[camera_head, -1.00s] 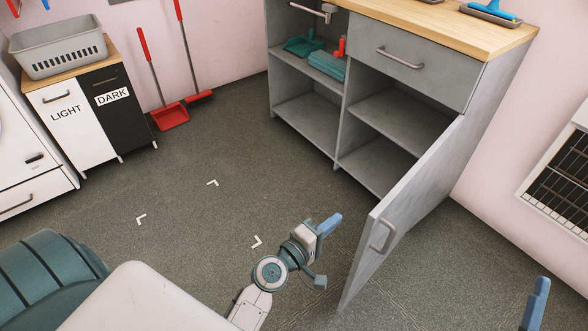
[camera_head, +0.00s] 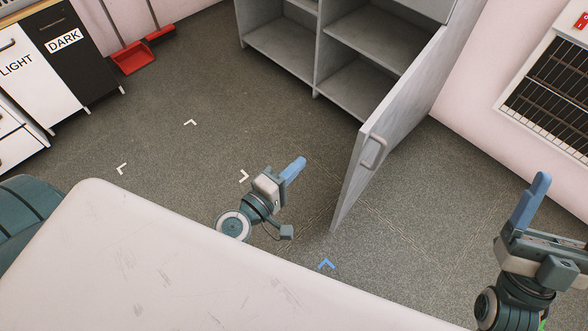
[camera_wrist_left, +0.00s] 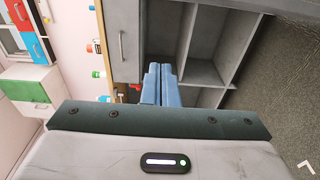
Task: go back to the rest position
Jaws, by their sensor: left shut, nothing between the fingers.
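My left gripper (camera_head: 295,168) is in the middle of the head view, over the floor and to the left of the open cabinet door (camera_head: 388,125). Its blue fingers are together with nothing between them, which also shows in the left wrist view (camera_wrist_left: 160,84). They point toward the grey cabinet and do not visibly touch it. My right gripper (camera_head: 530,200) is at the right edge of the head view, with its blue finger pointing up. Whether its jaws are apart cannot be seen from this angle.
The grey cabinet (camera_head: 316,50) stands at the back with open shelves. Its door juts out between my two grippers. A red dustpan (camera_head: 131,58) and the LIGHT and DARK cabinet (camera_head: 62,38) are at the upper left. The floor (camera_head: 150,115) on the left is clear, with white corner marks.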

